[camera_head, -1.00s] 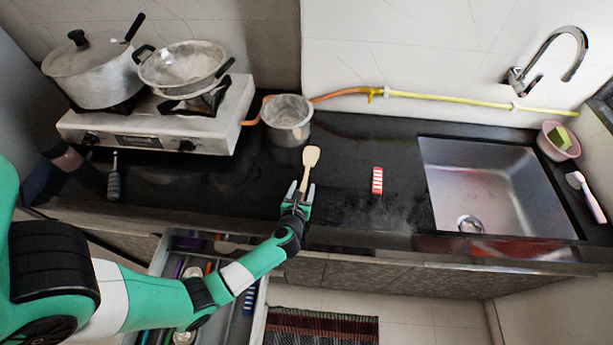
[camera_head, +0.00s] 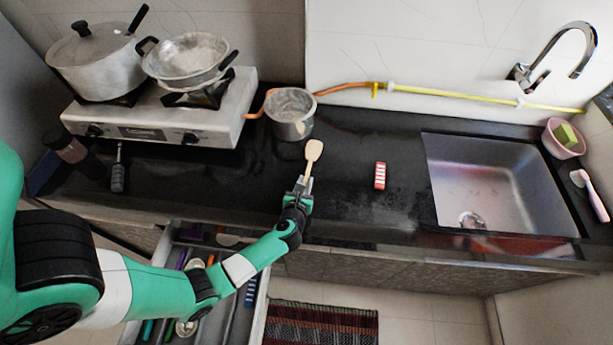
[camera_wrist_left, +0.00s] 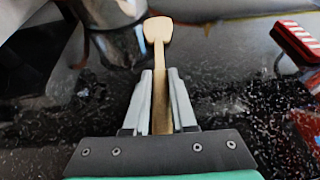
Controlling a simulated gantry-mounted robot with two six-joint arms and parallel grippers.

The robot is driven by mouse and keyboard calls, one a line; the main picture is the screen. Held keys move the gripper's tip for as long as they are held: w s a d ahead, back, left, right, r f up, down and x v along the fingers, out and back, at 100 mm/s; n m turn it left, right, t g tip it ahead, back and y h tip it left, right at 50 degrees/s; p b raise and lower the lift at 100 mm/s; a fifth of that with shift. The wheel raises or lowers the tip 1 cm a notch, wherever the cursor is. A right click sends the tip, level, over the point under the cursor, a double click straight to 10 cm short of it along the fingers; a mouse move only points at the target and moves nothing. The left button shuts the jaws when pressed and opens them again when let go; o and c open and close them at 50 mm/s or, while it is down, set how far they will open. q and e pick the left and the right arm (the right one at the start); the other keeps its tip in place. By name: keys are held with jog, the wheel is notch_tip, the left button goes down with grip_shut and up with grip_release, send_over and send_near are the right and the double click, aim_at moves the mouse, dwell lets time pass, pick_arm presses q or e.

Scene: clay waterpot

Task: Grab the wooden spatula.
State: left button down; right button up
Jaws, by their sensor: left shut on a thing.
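The wooden spatula (camera_head: 313,151) is pale, with a broad flat head pointing away toward the back of the black counter. My left gripper (camera_head: 301,184) is shut on its handle near the counter's front. In the left wrist view the handle of the spatula (camera_wrist_left: 158,60) runs between the two grey fingers of the left gripper (camera_wrist_left: 160,95), with the head sticking out beyond the tips. I cannot tell whether the spatula touches the counter. My right gripper is not in view.
A metal pot (camera_head: 290,115) stands just behind the spatula. A red and white block (camera_head: 380,176) lies to its right, before the sink (camera_head: 490,185). A stove (camera_head: 160,125) with pans is at left. An open drawer (camera_head: 257,310) with utensils is below my arm.

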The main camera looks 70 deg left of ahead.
pick_arm(q)
notch_tip(320, 180, up, 4)
jog(key=p, duration=0.2)
jog(key=shift+p, duration=0.35)
jog(key=s+d+r+p, duration=0.5)
jog(key=s+d+r, duration=0.2)
jog(key=s+r, duration=0.2)
jog(key=s, duration=0.2)
jog(key=shift+s+d+p, duration=0.35)
